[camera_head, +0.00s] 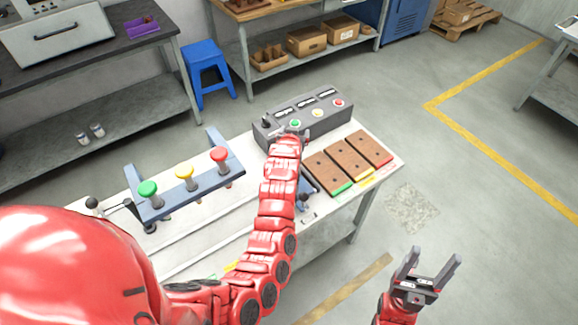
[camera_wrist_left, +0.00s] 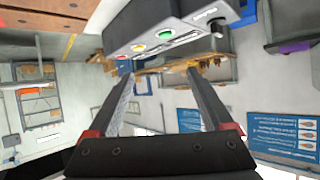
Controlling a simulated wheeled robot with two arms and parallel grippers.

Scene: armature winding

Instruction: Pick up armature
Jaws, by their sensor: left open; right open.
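I cannot tell for sure whether these are the armatures. My right gripper (camera_head: 433,260) is open and empty over the floor, right of the table.
Brown blocks with green, yellow and red ends (camera_head: 347,161) lie on the table's right side. A small black-knobbed lever (camera_head: 93,203) stands at its left. A blue stool (camera_head: 207,72) and a shelf with boxes (camera_head: 306,40) stand behind.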

